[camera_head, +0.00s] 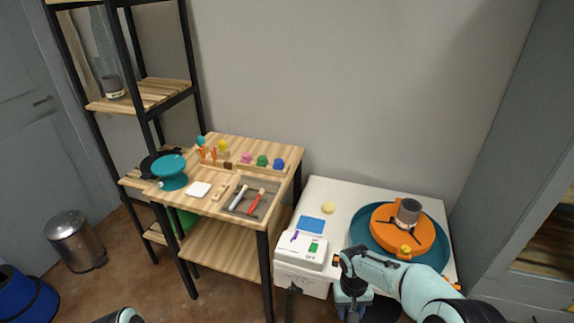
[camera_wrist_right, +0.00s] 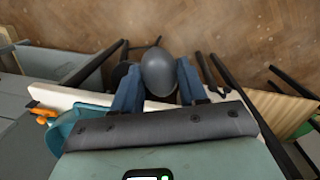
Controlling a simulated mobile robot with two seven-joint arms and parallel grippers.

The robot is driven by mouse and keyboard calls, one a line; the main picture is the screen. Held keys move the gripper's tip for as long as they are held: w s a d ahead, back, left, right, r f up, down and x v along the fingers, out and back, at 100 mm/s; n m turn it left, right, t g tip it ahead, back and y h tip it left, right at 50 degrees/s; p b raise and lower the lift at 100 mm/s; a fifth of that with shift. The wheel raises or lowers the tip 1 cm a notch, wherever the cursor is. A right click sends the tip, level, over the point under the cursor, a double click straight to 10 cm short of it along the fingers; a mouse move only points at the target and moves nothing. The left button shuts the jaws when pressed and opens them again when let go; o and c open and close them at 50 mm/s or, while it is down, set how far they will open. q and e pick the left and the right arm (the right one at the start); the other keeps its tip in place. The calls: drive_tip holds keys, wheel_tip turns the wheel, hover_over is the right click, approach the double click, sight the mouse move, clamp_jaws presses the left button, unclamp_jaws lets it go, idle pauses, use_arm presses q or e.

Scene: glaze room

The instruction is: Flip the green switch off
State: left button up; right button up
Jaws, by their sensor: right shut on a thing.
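The green switch (camera_head: 313,246) sits on a white control box (camera_head: 301,253) at the front left of the white table, just above the printed word OFF. Its lever position is too small to tell. My right gripper (camera_head: 350,300) points down at the table's front edge, to the right of the box and apart from the switch. In the right wrist view its blue fingers (camera_wrist_right: 157,92) are shut on a smooth grey rounded thing (camera_wrist_right: 158,73). The switch is not visible there. My left gripper is out of view.
A purple switch (camera_head: 295,237) is beside the green one, with a blue pad (camera_head: 311,224) behind. A teal basin (camera_head: 365,229) with an orange wheel (camera_head: 384,234) and grey cup (camera_head: 408,211) stands right. A wooden worktable (camera_head: 226,147) with tools is left.

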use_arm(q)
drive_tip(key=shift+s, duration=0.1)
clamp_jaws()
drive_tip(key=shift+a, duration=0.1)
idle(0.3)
